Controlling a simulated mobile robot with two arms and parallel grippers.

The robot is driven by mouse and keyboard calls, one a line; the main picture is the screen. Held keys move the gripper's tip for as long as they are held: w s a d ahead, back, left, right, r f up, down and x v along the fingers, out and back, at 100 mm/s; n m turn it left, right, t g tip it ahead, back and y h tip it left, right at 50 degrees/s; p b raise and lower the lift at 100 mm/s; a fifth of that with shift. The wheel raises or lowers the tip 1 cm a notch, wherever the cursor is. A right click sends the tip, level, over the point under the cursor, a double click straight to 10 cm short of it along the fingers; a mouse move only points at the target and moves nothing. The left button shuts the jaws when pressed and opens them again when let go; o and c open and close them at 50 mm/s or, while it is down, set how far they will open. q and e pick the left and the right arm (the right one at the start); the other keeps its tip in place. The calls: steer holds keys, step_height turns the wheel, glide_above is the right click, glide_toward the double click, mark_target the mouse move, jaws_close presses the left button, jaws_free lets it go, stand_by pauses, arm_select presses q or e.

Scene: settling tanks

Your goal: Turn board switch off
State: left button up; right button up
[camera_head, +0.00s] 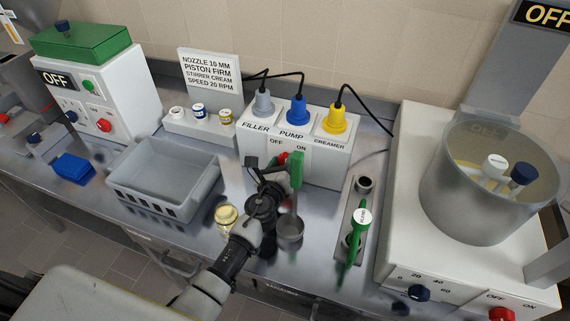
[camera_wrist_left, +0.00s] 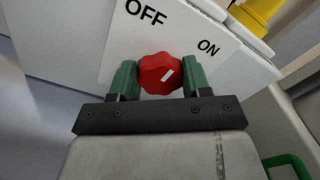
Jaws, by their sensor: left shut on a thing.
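The board switch is a red knob (camera_wrist_left: 160,73) on the white board (camera_head: 327,163), below the printed words OFF and ON. In the head view the gripper (camera_head: 289,166) is at the board's front, and the knob (camera_head: 283,158) is partly hidden by a finger. My right gripper is not in view.
Filler, pump and creamer plugs (camera_head: 297,112) with cords stand on the board. A grey crate (camera_head: 163,178) is to the left. A cream-topped jar (camera_head: 226,215) and a metal cup (camera_head: 290,230) stand close to my left arm. A green-handled tool (camera_head: 355,243) and a mixer bowl (camera_head: 490,190) are right.

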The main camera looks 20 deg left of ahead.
arm_select(q)
steer(key=shift+a+f+n+b, duration=0.1)
steer(key=shift+n+b, duration=0.35)
steer(key=shift+n, duration=1.5)
steer(key=shift+f+n+b, duration=0.1)
steer(key=shift+n+b, duration=0.35)
steer(key=shift+n, duration=1.8)
steer(key=o, duration=0.9)
steer(key=shift+s, duration=0.15)
steer(key=s, duration=0.5)
steer(key=s+b, duration=0.1)
steer(key=s, duration=0.4)
steer(key=shift+s+a, duration=0.2)
steer(key=shift+s, duration=0.1)
